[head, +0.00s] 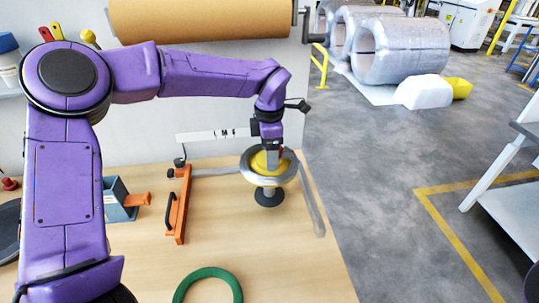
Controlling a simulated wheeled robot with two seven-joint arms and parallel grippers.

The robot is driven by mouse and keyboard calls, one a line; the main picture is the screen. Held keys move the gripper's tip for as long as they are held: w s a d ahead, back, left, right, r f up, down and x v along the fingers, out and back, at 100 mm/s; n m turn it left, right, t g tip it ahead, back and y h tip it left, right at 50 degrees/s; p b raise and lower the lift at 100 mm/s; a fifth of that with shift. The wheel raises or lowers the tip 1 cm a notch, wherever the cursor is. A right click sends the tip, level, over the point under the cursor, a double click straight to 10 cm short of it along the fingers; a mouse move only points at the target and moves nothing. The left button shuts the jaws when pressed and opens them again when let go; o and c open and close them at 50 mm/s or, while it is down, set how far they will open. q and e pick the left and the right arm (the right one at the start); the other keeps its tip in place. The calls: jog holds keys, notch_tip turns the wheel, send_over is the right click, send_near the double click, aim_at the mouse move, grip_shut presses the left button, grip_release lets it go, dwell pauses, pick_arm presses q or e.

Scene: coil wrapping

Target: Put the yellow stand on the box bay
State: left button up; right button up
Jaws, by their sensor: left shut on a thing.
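My left gripper (272,157) points down at the right part of the wooden table and is shut on the yellow stand (260,163). Only part of the yellow stand shows, under and beside the fingers. A silver ring (286,177) surrounds it. A dark round base (269,198) shows just below the ring; I cannot tell whether it belongs to the stand or whether it touches the table. Grey strips (312,200) lie on the table around this spot; I cannot tell which area is the box bay. My right gripper is not in view.
An orange clamp-like tool (179,204) stands left of the stand, and a blue-grey box (117,200) is further left. A green ring (208,284) lies at the front. A brown roll (200,20) hangs behind. The table's front right is clear.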

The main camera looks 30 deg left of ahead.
pick_arm(q)
jog(key=shift+f, duration=1.05)
jog(key=shift+f, duration=0.1)
jog(key=o, duration=1.8)
jog(key=shift+s, duration=0.1)
notch_tip(320, 180, up, 12)
jog(key=shift+r+b, duration=0.1)
jog(key=shift+b, duration=0.25)
